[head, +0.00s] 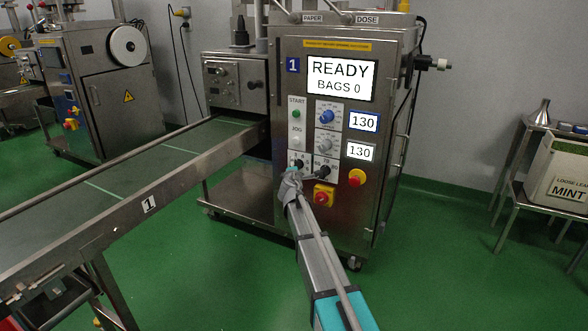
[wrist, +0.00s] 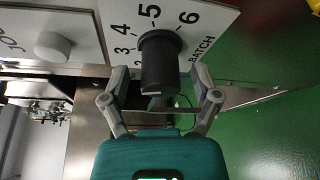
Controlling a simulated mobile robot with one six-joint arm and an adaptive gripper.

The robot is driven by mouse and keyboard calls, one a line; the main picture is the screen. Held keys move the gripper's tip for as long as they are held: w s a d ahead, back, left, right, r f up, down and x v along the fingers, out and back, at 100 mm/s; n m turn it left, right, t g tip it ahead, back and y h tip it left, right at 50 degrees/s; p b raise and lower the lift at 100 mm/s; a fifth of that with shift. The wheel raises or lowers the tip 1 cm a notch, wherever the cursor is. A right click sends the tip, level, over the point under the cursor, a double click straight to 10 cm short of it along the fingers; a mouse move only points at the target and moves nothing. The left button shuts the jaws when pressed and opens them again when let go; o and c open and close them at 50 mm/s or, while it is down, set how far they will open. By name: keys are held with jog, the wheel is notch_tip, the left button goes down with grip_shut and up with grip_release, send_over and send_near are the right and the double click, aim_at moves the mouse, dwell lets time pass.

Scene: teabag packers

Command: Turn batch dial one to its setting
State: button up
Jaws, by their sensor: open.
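The batch dial is a black knob (wrist: 160,62) on a white plate marked BATCH, with numbers 2 to 6 visible around it in the wrist view. My gripper (wrist: 165,88) is open, with one finger on each side of the knob and visible gaps between. I cannot tell which number the knob points at. In the head view my gripper (head: 291,182) is at the lower part of the front of machine 1 (head: 285,90), below the JOG button, partly hiding the dial plate. The machine's screen (head: 340,78) reads READY, BAGS 0.
A yellow-and-red switch (head: 324,195) and a red stop button (head: 356,178) sit close to my gripper. Blue (head: 325,115) and grey (head: 325,146) knobs are above, beside displays reading 130. A conveyor (head: 130,180) runs to the left.

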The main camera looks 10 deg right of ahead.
jog(key=shift+s+d, duration=0.1)
jog(key=shift+s+d+r+m, duration=0.1)
jog(key=shift+s+d+m, duration=0.05)
jog(key=shift+s+m, duration=0.15)
jog(key=s+d+f+m+g+h+p, duration=0.1)
jog(key=s+d+m+g+p, duration=0.35)
jog(key=s, duration=0.55)
jog(key=s+d+m+g+h+p, duration=0.1)
jog(key=s+d+m+g+p, duration=0.1)
jog(key=s+m+g+p, duration=0.65)
jog(key=s+a+m+g+y+p, duration=0.2)
jog(key=s+a+y, duration=0.1)
jog(key=s, duration=1)
jog(key=s+a+m+g+y+p, duration=0.1)
jog(key=s+a+m+y+p, duration=0.2)
jog(key=s, duration=1)
notch_tip(320, 180, up, 39)
jog(key=a+p, duration=0.1)
jog(key=p, duration=3.5)
jog(key=shift+w+f+n+p, duration=0.2)
jog(key=shift+w+n+p, duration=0.05)
jog(key=shift+n+p, duration=0.05)
